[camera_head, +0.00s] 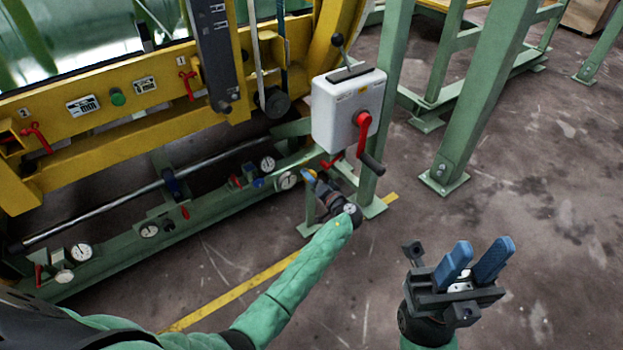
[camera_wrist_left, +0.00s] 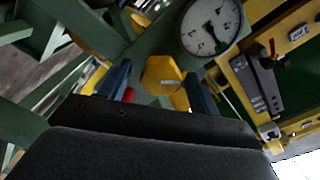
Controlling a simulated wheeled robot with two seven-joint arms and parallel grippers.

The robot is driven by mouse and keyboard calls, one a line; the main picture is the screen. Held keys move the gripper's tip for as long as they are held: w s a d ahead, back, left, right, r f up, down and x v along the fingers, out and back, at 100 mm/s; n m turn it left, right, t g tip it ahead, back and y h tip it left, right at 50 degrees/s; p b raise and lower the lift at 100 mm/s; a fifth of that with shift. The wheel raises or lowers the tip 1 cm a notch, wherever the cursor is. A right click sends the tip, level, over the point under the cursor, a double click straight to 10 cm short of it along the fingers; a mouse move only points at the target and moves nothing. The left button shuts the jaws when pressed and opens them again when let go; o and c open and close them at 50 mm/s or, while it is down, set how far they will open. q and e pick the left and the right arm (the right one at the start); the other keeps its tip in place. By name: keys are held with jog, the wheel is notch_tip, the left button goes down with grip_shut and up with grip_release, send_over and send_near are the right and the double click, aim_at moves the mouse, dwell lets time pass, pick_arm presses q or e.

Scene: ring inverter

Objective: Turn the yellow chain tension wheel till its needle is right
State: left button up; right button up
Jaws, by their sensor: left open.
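The yellow wheel (camera_wrist_left: 163,75) shows in the left wrist view between the two blue fingers of my left gripper (camera_wrist_left: 160,84), which is open. I cannot tell whether the fingers touch it. A white round gauge (camera_wrist_left: 210,26) with a dark needle sits beside the wheel; its marks are too small to read. In the head view, my left gripper (camera_head: 312,180) reaches to the right end of the low green beam, near a gauge (camera_head: 288,180); the wheel there is mostly hidden. My right gripper (camera_head: 484,250) is open and empty above the floor at the right.
A white box with a red crank (camera_head: 343,108) stands just above my left gripper. The green beam (camera_head: 120,240) carries several more gauges and red handles. A green post (camera_head: 470,110) stands at the right. The floor around my right gripper is clear.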

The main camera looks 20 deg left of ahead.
pick_arm(q)
jog(key=shift+w+a, duration=0.25)
jog(key=shift+a, duration=0.1)
